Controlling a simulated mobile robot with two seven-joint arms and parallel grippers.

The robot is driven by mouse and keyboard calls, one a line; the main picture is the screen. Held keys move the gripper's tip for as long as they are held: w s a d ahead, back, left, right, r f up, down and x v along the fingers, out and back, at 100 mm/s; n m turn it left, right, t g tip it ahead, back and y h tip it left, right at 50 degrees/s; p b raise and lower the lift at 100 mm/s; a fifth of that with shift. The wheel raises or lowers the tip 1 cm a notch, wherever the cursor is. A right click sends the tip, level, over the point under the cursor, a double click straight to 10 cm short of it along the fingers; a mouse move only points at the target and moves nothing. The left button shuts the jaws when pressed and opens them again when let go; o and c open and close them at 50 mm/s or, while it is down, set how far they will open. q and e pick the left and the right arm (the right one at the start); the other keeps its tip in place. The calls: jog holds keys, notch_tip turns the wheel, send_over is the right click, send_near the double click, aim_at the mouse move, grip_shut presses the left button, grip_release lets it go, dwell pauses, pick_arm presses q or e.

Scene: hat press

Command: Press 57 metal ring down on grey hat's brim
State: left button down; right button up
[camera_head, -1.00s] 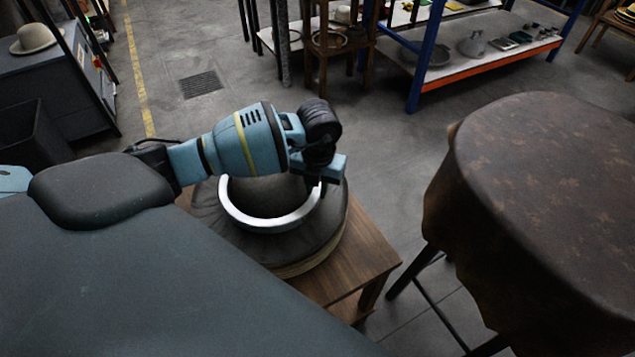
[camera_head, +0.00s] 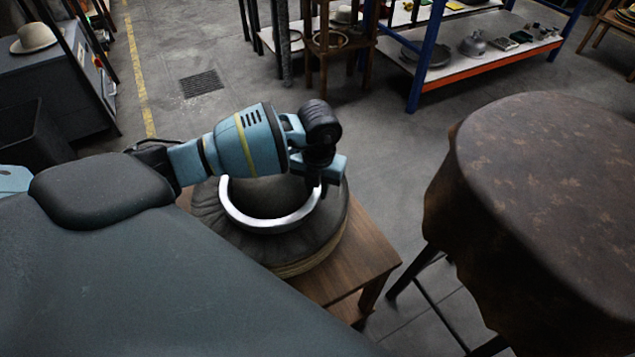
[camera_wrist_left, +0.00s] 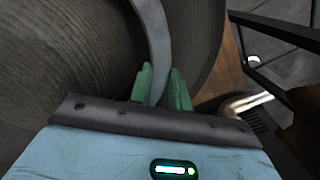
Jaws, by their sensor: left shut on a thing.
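The grey hat (camera_head: 325,232) rests brim down on a small wooden table (camera_head: 362,262). The metal ring (camera_head: 270,225) sits around the hat's crown, close over the brim; whether it touches the brim all round I cannot tell. My left gripper (camera_head: 325,186) is shut on the ring's right side in the head view. In the left wrist view the green fingertips (camera_wrist_left: 160,88) stand on both sides of the ring's band (camera_wrist_left: 156,45), with the ribbed hat (camera_wrist_left: 85,60) behind. The far part of the ring is hidden by my left arm. My right gripper is not in view.
A round table with a brown cloth (camera_head: 550,180) stands at the right. A blue and orange shelf (camera_head: 480,60) is at the back. A light hat (camera_head: 35,38) lies on a grey cabinet at the far left. The floor between is free.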

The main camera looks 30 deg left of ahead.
pick_arm(q)
jog(key=shift+f, duration=0.5)
dwell(0.6)
jog(key=shift+s+f, duration=0.2)
jog(key=shift+f, duration=0.05)
dwell(2.6)
jog(key=shift+w+r, duration=0.1)
jog(key=shift+r, duration=0.25)
dwell(2.1)
jog(key=shift+w+r+p, duration=0.1)
jog(key=shift+r+p, duration=0.2)
jog(key=shift+r, duration=0.15)
